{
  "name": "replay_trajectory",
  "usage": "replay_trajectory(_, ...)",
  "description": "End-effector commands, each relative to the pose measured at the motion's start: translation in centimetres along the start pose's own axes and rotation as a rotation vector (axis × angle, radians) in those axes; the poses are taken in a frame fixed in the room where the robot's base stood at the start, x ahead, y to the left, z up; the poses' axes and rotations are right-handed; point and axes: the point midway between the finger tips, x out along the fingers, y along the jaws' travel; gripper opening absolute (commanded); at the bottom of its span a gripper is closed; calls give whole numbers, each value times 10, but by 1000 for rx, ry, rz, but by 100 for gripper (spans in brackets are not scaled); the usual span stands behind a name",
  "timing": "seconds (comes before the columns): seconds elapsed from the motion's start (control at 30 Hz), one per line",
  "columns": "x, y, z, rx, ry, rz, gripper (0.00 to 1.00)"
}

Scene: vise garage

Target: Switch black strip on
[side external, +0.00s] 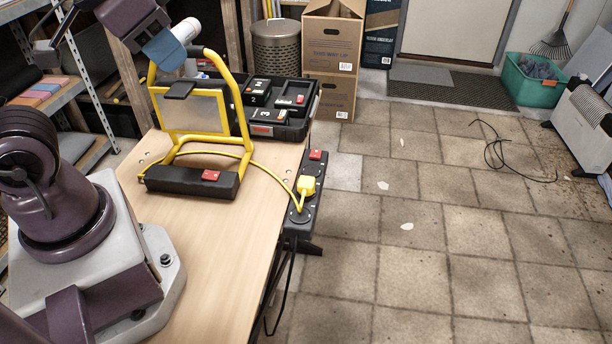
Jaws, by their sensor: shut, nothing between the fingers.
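The black power strip (303,205) runs along the table's right edge. A red rocker switch (317,155) is at its far end; its position is too small to tell.
A work light (190,110) with a yellow frame and its own red switch stands on the wooden table (215,250), left of the strip. A black tray (285,130) with numbered boxes is behind it. The tiled floor right of the strip is mostly clear.

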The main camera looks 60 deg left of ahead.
Motion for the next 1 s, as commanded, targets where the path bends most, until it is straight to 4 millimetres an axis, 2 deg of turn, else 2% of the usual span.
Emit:
replay_trajectory(0.33,0,0,0,0,-3,0,0)
replay_trajectory(0.53,22,-4,-1,-18,-112,-4,0)
replay_trajectory(0.77,57,-14,-34,-109,-260,-5,0)
replay_trajectory(1.0,106,-30,-74,-378,-387,-45,0)
